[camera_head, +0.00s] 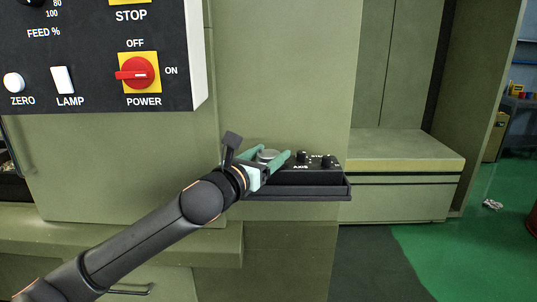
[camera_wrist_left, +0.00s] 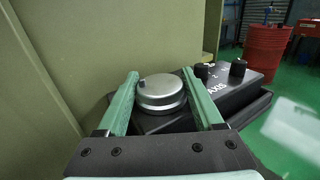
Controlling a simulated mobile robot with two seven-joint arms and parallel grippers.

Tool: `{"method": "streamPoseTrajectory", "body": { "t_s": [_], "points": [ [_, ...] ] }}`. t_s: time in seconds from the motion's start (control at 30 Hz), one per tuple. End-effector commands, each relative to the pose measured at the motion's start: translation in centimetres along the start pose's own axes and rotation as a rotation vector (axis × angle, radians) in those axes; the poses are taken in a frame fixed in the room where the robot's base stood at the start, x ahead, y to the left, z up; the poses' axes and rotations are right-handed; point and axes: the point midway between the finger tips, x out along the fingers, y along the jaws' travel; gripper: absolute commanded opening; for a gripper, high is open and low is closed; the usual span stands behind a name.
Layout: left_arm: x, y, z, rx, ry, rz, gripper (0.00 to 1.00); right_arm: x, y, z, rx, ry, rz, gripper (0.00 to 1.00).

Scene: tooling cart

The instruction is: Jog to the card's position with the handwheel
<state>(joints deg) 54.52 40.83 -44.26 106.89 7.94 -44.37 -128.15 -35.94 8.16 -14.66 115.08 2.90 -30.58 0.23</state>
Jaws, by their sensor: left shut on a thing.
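The handwheel (camera_wrist_left: 161,94) is a round silver knob with a small dark peg on its top, set on a black pendant box (camera_wrist_left: 238,92). In the head view the handwheel (camera_head: 267,156) shows partly behind my fingers, and the box (camera_head: 325,168) rests on a dark shelf. My left gripper (camera_head: 275,152) has its green fingers on both sides of the handwheel and is shut on it. The wrist view shows the same left gripper (camera_wrist_left: 160,73) around the wheel. I cannot make out a readable card or a position display. My right gripper is out of view.
Two black knobs stand on the box beside the AXIS label. A control panel (camera_head: 95,60) with a red power switch (camera_head: 137,73) hangs at upper left. A blurred pale shape (camera_wrist_left: 294,126) is at the wrist view's right. A red drum (camera_wrist_left: 266,52) stands behind.

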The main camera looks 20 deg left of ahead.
Motion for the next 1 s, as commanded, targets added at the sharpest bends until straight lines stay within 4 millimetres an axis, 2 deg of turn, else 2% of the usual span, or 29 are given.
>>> {"method": "streamPoseTrajectory", "body": {
  "t_s": [0.37, 0.8, 1.0],
  "points": [
    [0.0, -0.3, 0.3, -0.003, 0.004, 0.159, 0.13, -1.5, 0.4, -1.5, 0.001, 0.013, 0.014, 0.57],
    [0.1, -0.4, 0.5, -0.003, 0.004, 0.560, 0.13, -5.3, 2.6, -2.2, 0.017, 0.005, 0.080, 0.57],
    [0.1, -0.3, 0.4, -0.001, 0.004, 0.722, 0.13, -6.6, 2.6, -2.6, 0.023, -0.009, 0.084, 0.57]
  ]
}}
